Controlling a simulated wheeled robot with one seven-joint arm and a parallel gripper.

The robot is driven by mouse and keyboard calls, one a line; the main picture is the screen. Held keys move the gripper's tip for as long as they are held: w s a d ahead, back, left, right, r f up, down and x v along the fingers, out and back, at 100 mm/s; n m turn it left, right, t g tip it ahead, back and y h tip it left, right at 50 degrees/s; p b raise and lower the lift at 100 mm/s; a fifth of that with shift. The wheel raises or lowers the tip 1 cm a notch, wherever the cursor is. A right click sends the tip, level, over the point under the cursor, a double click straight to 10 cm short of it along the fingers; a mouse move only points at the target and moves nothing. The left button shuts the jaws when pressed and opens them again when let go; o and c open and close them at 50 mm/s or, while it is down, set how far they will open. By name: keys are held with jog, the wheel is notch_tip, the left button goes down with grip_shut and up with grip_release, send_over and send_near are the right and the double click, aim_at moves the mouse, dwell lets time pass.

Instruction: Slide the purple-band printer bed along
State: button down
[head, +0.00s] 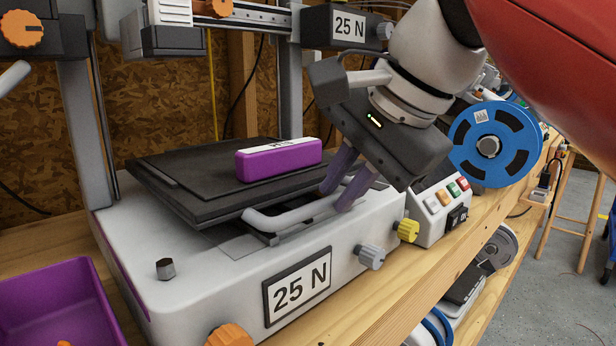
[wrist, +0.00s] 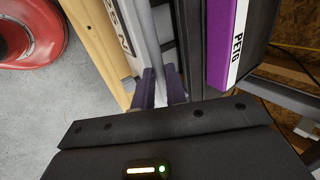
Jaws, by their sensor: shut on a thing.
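The printer's black bed (head: 190,185) sits above a white base (head: 215,290) labelled "25 N", with a thin purple band on the base's left edge. A pale bar handle (head: 275,220) runs along the bed's front; it also shows in the wrist view (wrist: 147,35). My gripper (head: 343,186) is at the handle's right part, shut on it, with its dark purple fingers on either side of the bar. In the wrist view, the fingers (wrist: 160,88) straddle the handle. A purple block (head: 280,160), marked "PETG" in the wrist view, lies on the bed.
A purple bin (head: 60,305) stands at the lower left. A blue spool (head: 465,145) and a button box (head: 440,208) are to the right. Printer uprights flank the bed. The bench's front edge is close, with open floor beyond.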

jog(key=shift+s+d, duration=1.1)
jog(key=shift+d, duration=0.15)
jog(key=c, duration=1.4)
grip_release()
jog(key=shift+c, duration=0.2)
jog(key=p+v, duration=0.2)
jog(key=v, duration=0.6)
jog(key=shift+f, duration=0.1)
